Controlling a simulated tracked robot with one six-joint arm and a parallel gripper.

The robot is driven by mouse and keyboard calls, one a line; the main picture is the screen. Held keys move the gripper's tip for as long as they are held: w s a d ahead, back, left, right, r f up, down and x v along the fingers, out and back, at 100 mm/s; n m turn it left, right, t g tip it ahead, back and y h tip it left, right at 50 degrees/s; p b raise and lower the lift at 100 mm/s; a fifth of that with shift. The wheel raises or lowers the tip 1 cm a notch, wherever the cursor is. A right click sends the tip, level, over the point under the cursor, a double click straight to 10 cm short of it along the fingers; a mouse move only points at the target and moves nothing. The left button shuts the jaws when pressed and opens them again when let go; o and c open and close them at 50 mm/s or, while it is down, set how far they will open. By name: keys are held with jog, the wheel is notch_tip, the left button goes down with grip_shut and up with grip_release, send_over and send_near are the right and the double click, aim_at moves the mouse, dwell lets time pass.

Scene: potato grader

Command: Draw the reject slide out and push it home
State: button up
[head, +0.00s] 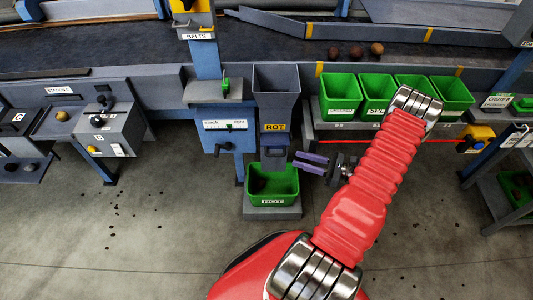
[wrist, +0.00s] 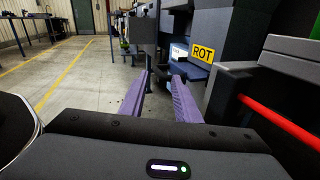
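The grey hopper (head: 277,85) with the yellow ROT label stands left of my gripper in the head view. Below its spout is a small grey-blue housing (head: 274,146); I cannot make out the slide or its handle clearly. A green bin (head: 287,191) stands on a grey base beneath. My gripper (head: 311,162) has two purple fingers, spread apart and empty, pointing left just right of the housing. In the wrist view my gripper (wrist: 160,85) shows a clear gap between its fingers, and the ROT label (wrist: 203,53) is ahead to the right.
Several green bins (head: 377,97) sit on a shelf at the right. Front floor is open.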

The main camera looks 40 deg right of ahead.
aim_at(271, 155)
jog(key=n, duration=1.1)
jog(key=f+n, duration=0.1)
jog(key=n, duration=0.4)
jog(key=shift+w+a+g+h, duration=0.1)
jog(key=shift+a+g+h, duration=0.2)
jog(key=shift+h, duration=0.1)
jog(key=x, duration=1.3)
jog(key=shift+w+a, duration=0.2)
jog(key=shift+w, duration=0.15)
jog(key=shift+c, duration=0.6)
jog(key=c, duration=0.6)
jog(key=shift+f, duration=0.15)
grip_shut()
